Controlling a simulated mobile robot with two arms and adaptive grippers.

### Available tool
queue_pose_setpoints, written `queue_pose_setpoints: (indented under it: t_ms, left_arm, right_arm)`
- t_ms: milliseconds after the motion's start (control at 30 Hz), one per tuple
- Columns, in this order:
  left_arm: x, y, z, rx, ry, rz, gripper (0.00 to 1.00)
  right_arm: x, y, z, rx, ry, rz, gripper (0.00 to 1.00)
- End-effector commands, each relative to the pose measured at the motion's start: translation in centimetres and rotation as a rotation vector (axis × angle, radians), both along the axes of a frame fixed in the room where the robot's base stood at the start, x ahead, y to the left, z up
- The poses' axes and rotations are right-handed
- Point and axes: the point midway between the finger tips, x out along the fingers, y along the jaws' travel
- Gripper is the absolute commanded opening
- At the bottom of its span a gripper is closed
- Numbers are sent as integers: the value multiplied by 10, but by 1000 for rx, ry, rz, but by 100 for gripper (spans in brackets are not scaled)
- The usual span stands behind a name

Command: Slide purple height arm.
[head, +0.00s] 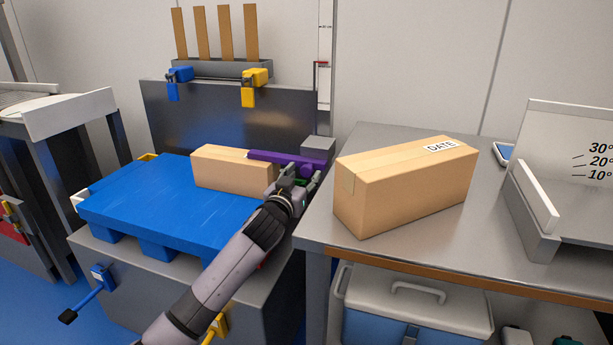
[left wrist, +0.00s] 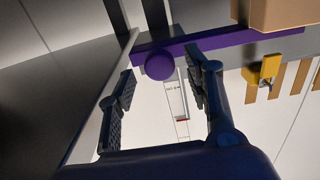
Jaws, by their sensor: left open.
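The purple height arm (head: 275,158) is a flat bar above the blue pallet's right side, reaching left to a cardboard box (head: 232,168). In the left wrist view the purple bar (left wrist: 235,37) crosses the top, with a round purple knob (left wrist: 159,64) at its left part. My left gripper (head: 291,181) is at the right end of the arm, just below it. In the left wrist view its open fingers (left wrist: 160,80) stand on either side of the knob; I cannot tell whether they touch it. My right gripper is not in view.
A vertical ruler scale (head: 324,60) with a red mark rises behind the arm. The blue pallet (head: 150,205) is on a grey base. On the right, a metal table (head: 400,245) carries a box labelled DATE (head: 405,187) and an angle gauge (head: 565,150). A cooler (head: 415,300) sits beneath.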

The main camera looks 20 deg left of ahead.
Motion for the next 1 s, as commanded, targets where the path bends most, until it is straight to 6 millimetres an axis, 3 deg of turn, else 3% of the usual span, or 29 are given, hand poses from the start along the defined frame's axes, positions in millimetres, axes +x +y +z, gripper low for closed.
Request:
queue_pose_setpoints:
  t_ms: [233,667,1000]
  left_arm:
    - [28,-1,0,0,-1,1,47]
    - [34,-1,0,0,0,0,46]
    - [34,-1,0,0,0,0,23]
  right_arm:
    - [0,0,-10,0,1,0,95]
    - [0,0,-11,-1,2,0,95]
    - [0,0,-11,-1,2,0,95]
